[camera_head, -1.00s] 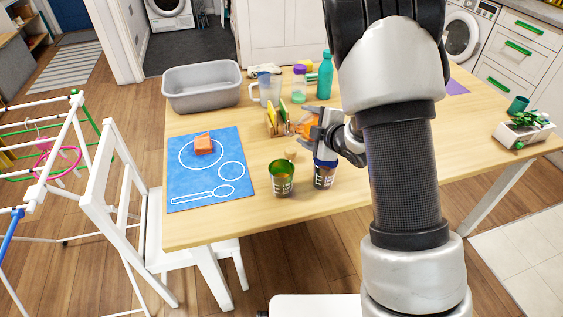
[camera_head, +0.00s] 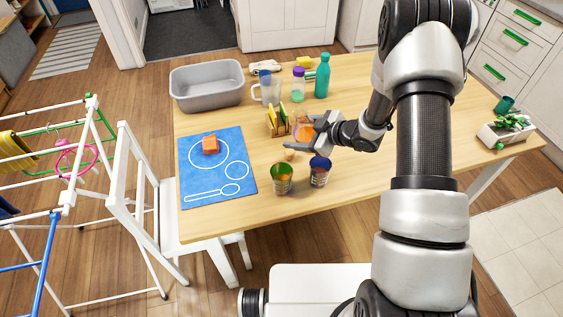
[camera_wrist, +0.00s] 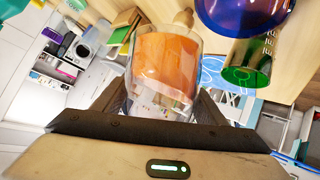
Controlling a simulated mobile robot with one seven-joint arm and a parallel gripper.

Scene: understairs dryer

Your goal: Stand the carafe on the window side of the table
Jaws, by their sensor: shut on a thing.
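The carafe is a clear vessel with orange contents (camera_wrist: 166,60), held between the fingers of my gripper (camera_head: 313,133). In the head view its orange part (camera_head: 304,132) shows at the fingertips, over the middle of the table (camera_head: 350,107). In the wrist view the orange fills the part away from my gripper and the near part is clear. I cannot tell whether its base touches the table. My gripper reaches in from the right and is shut on the carafe. No window shows in either view.
A wooden rack (camera_head: 277,124) is close beside the carafe. Behind are a grey tub (camera_head: 206,95), a jug and bottles. The table's right half has free room.

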